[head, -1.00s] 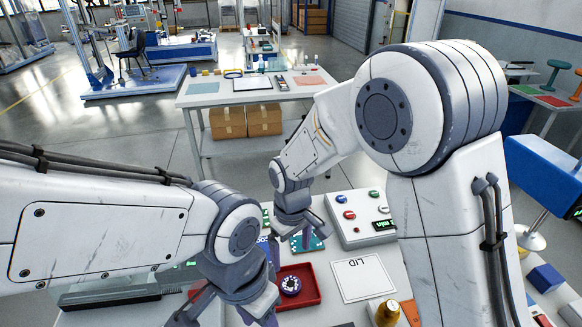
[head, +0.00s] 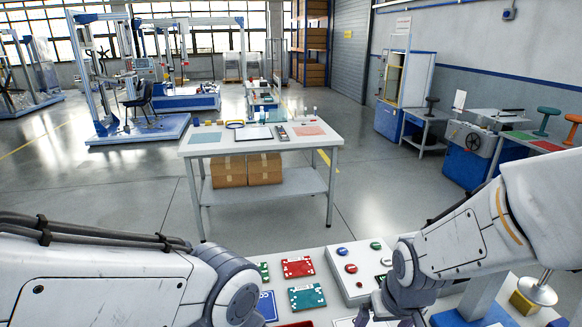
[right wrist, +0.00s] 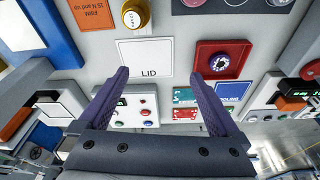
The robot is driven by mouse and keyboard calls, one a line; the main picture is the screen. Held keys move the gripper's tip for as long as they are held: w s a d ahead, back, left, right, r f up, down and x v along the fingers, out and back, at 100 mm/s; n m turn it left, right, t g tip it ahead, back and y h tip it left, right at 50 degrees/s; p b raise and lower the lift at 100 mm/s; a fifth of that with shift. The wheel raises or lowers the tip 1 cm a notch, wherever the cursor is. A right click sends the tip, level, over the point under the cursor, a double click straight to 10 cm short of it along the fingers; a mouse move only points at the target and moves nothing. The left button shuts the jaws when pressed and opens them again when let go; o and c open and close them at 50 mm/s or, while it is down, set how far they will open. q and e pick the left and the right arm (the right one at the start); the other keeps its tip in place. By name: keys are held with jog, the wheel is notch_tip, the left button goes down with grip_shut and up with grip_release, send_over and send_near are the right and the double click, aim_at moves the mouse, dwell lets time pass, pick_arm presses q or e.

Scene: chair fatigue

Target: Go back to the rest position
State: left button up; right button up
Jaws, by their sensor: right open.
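My right arm comes in from the right in the head view. Its gripper (head: 378,312) hangs over the workbench, partly cut off by the bottom edge. In the right wrist view its two purple fingers (right wrist: 160,75) are spread wide with nothing between them. They point towards a white LID card (right wrist: 147,57) and a red tray (right wrist: 240,52) with a round dark piece (right wrist: 221,66). My left arm lies across the lower left of the head view. Its gripper is below the frame.
The bench holds a red board (head: 298,267), a teal board (head: 307,297) and a white button box (head: 350,273). A brass-coloured cylinder (right wrist: 136,14) stands near the LID card. A white table (head: 335,143) stands behind, with open floor around it.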

jog(key=s+a+r+n+g, duration=0.1)
jog(key=s+a+r+n, duration=0.1)
jog(key=s+a, duration=0.4)
jog(key=s+a+r+n+g, duration=0.1)
jog(key=s+a+r+n, duration=0.2)
jog(key=s+a, duration=0.3)
jog(key=shift+s+a+r+n+g+y, duration=0.2)
jog(key=shift+s+a+n+g+y, duration=0.15)
jog(key=shift+s+n, duration=0.4)
